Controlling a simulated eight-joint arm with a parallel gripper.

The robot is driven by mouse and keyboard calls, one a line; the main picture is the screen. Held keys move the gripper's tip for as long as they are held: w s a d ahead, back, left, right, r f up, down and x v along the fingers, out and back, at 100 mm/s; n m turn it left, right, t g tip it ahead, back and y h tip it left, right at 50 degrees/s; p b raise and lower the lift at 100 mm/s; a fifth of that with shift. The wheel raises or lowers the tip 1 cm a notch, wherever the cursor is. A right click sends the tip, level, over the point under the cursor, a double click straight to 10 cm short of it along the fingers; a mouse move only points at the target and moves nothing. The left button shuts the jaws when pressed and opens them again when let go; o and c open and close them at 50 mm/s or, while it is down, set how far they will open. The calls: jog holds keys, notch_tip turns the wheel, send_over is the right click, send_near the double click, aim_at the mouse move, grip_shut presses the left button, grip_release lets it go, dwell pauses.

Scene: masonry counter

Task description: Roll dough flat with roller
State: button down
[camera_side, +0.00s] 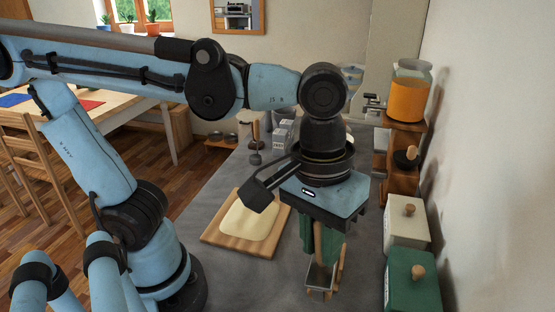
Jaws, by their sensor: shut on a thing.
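The dough (249,221) is a pale, flat, rounded slab lying on a wooden board (216,233) on the grey counter. My gripper (322,272) points down over the counter, to the right of the board and apart from the dough. It is shut on what looks like the wooden roller (341,263). Only narrow wooden parts of the roller show beside and below the fingers; the rest is hidden by the gripper. I cannot tell whether the roller touches the counter.
A white lidded box (406,222) and a green lidded box (411,281) stand along the right wall. A shelf with an orange-filled jar (409,98) is behind them. Small items stand at the counter's back. The grey counter (228,284) is clear in front of the board.

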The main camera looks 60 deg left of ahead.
jog(key=w+a+r+n, duration=0.1)
jog(key=w+a+n, duration=0.25)
jog(key=a, duration=0.85)
jog(key=w+a+r+n, duration=0.1)
jog(key=w+a+n, duration=0.25)
jog(key=a, duration=0.85)
jog(key=s+a+n, duration=0.2)
jog(key=s+a, duration=0.1)
jog(key=a, duration=0.5)
jog(key=shift+g+y, duration=0.3)
jog(key=shift+w+a+f, duration=0.1)
jog(key=shift+f, duration=1.1)
jog(key=shift+w+a+f, duration=0.1)
jog(key=shift+f, duration=1.1)
